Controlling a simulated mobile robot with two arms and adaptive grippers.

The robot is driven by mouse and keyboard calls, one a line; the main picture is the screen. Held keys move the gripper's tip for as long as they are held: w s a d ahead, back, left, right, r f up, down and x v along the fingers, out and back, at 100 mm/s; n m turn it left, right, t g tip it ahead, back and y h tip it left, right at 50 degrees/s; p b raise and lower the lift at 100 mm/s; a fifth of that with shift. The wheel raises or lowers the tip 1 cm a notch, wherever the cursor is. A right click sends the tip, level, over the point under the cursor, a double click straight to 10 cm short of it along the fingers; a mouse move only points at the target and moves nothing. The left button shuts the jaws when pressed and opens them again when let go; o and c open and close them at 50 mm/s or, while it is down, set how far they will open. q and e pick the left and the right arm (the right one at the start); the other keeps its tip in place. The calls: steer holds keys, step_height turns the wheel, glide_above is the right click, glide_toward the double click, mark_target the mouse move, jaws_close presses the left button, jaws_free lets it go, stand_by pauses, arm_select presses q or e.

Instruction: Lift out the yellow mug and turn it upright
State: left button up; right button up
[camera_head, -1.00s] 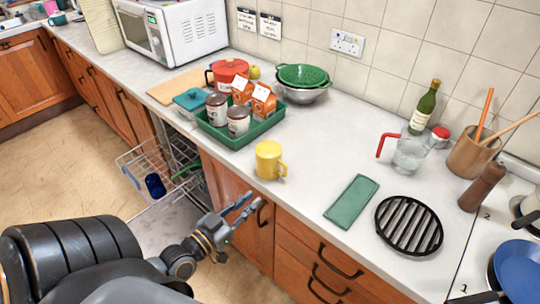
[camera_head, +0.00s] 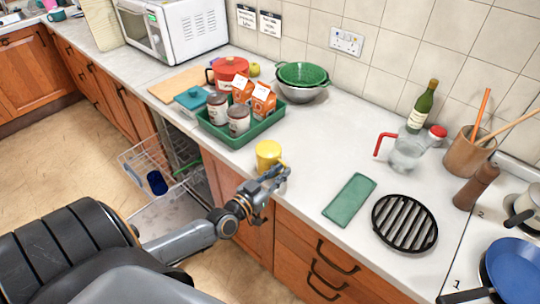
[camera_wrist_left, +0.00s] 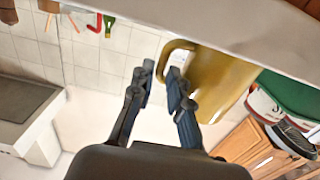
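The yellow mug (camera_head: 268,153) stands on the worktop near its front edge, outside the dishwasher, with its handle to the right. I cannot tell whether its mouth faces up or down. My left gripper (camera_head: 280,176) is at the mug's front right, partly covering its lower part and handle. In the left wrist view the mug (camera_wrist_left: 222,82) is to the right of the open fingers (camera_wrist_left: 161,74), and its handle reaches toward the gap between the tips. I cannot tell whether they touch it. My right gripper is out of view.
A dishwasher rack (camera_head: 135,162) is pulled out at left with a blue mug (camera_head: 156,183) in it. A green tray (camera_head: 211,131) of jars and cartons stands behind the yellow mug. A green cloth (camera_head: 349,199) and black trivet (camera_head: 404,222) lie to the right.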

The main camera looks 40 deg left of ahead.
arm_select(q)
steer(key=shift+w, duration=0.65)
steer(key=shift+s, duration=0.1)
jaws_close()
steer(key=shift+r, duration=0.1)
